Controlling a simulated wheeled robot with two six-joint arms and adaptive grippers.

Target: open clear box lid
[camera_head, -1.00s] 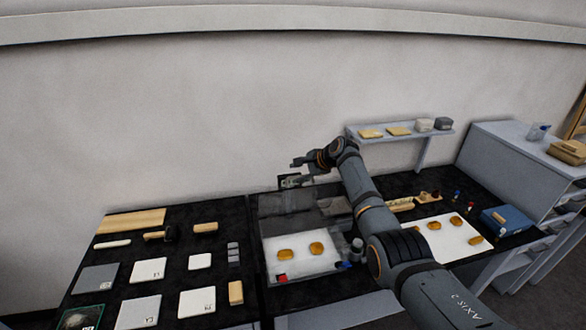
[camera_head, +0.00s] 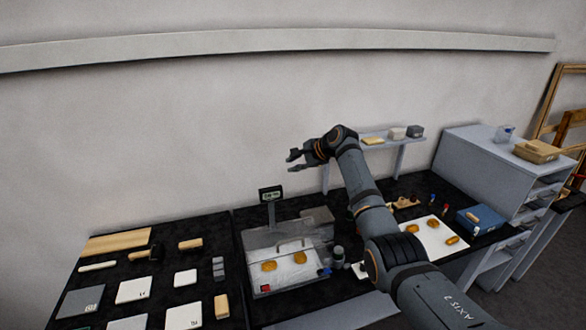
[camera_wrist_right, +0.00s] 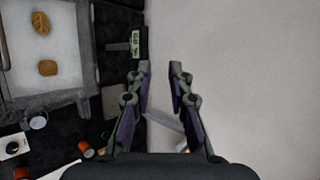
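The clear box (camera_head: 256,281) stands on the dark bench, low in the middle of the head view. A handle (camera_head: 292,243) shows on its see-through lid; the lid's exact angle is hard to tell. Two gold-brown pieces (camera_head: 300,258) lie on a white surface inside. The box's rim (camera_wrist_right: 60,99) shows at left in the right wrist view. My right gripper (camera_head: 291,162) is open and empty, high above and behind the box, near the wall. Its two fingers stand apart in the wrist view (camera_wrist_right: 159,67). My left gripper is out of view.
A small display on a post (camera_head: 270,194) stands behind the box. Small jars (camera_head: 338,254) are close to its right side. A wall shelf (camera_head: 377,146) lies right of my right gripper. Tiles and tools cover the left bench. A blue box (camera_head: 481,219) is farther right.

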